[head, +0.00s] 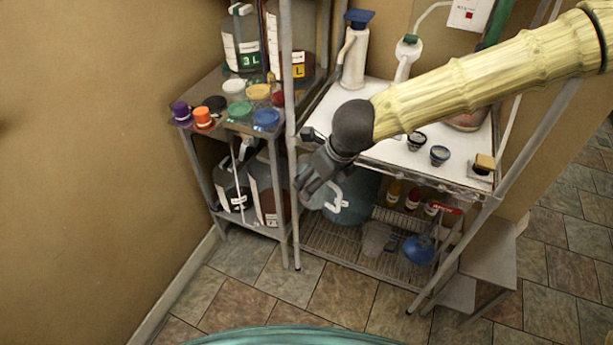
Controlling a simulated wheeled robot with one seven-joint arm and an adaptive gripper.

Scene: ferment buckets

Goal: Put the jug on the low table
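My gripper (313,187) is dark grey and points down in front of the middle rack, below the edge of its white top. A pale, translucent vessel with a white handle (336,197) shows right at the fingers; I cannot tell whether they grip it or it stands behind them. A clear jug-like vessel (375,239) stands on the wire bottom shelf, right of and below my gripper, apart from it. The low table (488,252) is a small grey-brown stand on the floor at the right, beside the rack. Its visible top looks bare.
A blue round vessel (419,249) and several small bottles are on the wire shelf (335,246). A large teal container (358,194) stands behind my gripper. The left rack (222,88) holds colored lids and big bottles. A teal rim (300,337) shows at the bottom. The tiled floor between is clear.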

